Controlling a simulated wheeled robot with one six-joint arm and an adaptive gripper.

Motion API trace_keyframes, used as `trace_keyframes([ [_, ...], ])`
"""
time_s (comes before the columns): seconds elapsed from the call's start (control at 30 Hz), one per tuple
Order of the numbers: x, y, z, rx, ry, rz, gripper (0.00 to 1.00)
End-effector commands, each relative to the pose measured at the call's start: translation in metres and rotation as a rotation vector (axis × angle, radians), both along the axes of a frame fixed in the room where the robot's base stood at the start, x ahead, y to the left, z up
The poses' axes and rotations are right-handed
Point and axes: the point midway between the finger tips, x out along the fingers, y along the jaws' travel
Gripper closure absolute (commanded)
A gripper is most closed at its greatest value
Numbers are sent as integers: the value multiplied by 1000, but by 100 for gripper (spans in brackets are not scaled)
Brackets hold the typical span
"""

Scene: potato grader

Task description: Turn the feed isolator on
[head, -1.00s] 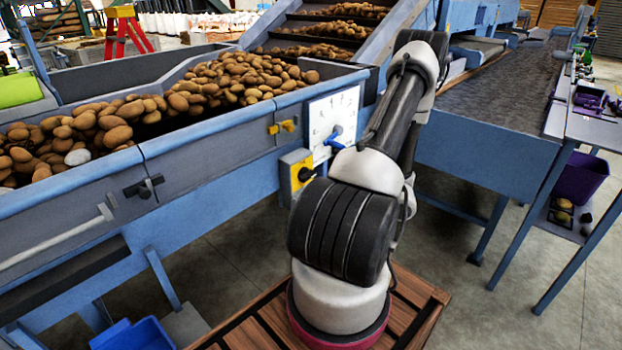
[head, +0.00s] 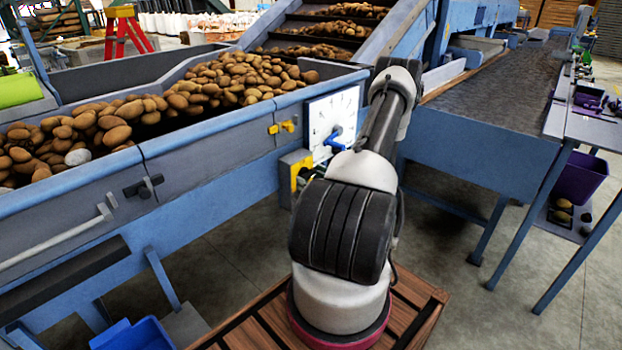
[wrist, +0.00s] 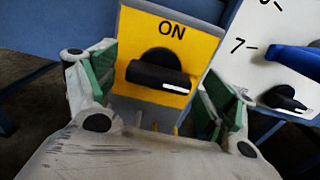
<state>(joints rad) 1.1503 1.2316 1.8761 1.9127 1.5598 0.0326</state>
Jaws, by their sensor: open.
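The feed isolator is a yellow plate (wrist: 194,47) with a black rotary knob (wrist: 157,72) below the word ON. The knob's handle lies nearly level, its white mark at the right end, not toward ON. In the head view the yellow isolator (head: 297,168) is on the hopper's side, partly hidden by my arm. My gripper (wrist: 160,90) is open in the wrist view, its green-padded fingers on either side of the plate's lower part. The knob is between them in the picture; I cannot tell if anything touches. My fingers are hidden in the head view.
A white dial plate (head: 345,108) with a blue pointer (head: 334,140) is just right of the isolator. A yellow latch (head: 283,127) and a black knob (head: 144,187) are on the hopper (head: 215,140), full of potatoes. A conveyor (head: 490,85) stands at right.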

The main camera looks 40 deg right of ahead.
Motion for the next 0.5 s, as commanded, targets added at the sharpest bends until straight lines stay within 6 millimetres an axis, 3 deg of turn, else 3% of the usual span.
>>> trace_keyframes([
  [0.2,1,0,0,0,0,0,16],
  [0.47,0,0,0,-1,0,0,62],
  [0.5,0,0,0,-1,0,0,62],
])
